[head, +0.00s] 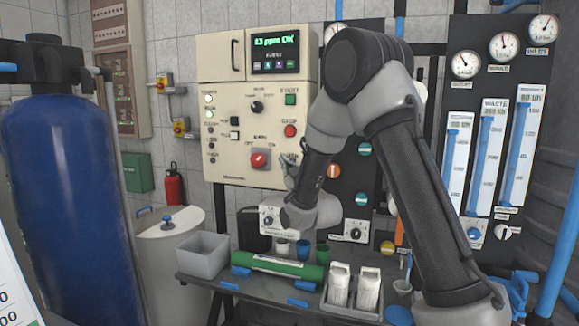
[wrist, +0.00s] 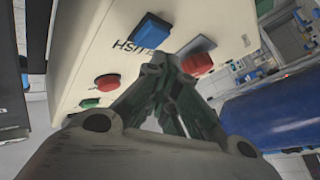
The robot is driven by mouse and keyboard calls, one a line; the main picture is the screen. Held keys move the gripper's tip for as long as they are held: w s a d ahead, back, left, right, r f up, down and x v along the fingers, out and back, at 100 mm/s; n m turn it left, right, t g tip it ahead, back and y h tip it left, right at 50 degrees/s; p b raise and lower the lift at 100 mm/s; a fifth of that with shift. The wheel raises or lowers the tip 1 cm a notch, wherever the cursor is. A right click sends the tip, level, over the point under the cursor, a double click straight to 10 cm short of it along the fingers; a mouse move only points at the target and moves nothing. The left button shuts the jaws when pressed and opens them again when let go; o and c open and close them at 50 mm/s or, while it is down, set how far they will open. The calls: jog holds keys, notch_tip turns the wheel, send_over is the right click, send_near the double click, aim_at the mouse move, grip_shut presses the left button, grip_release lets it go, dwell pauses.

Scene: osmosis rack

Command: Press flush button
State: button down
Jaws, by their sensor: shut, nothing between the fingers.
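The flush button appears to be the blue square button (wrist: 152,28) in the wrist view, beside a partly hidden label whose visible letters fit FLUSH. It sits on the cream control cabinet (head: 237,110). My gripper (wrist: 165,68) is shut and empty, with its fingertips close to the panel beside the label. The fingertips overlap part of the label; whether they touch the panel I cannot tell. In the head view my gripper (head: 289,162) is at the lower right of the cabinet front, and I cannot make out the blue button there.
A red knob (head: 260,159) is left of my gripper on the panel. A red button (head: 290,131) and a green button (head: 289,99) are above it. Below, a bench holds a grey bin (head: 203,256) and a green cylinder (head: 278,266). A blue tank (head: 70,190) stands left.

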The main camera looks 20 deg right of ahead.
dwell(0.8)
jog(key=shift+w+d, duration=0.2)
jog(key=shift+w, duration=0.15)
jog(key=shift+w+d, duration=0.3)
jog(key=shift+w, duration=0.05)
dwell(0.7)
jog(key=shift+s+a, duration=0.5)
jog(key=shift+s, duration=0.25)
jog(key=s+a, duration=0.1)
jog(key=s, duration=0.1)
jog(key=s+a, duration=0.1)
jog(key=s, duration=0.1)
jog(key=shift+a, duration=0.4)
dwell(0.6)
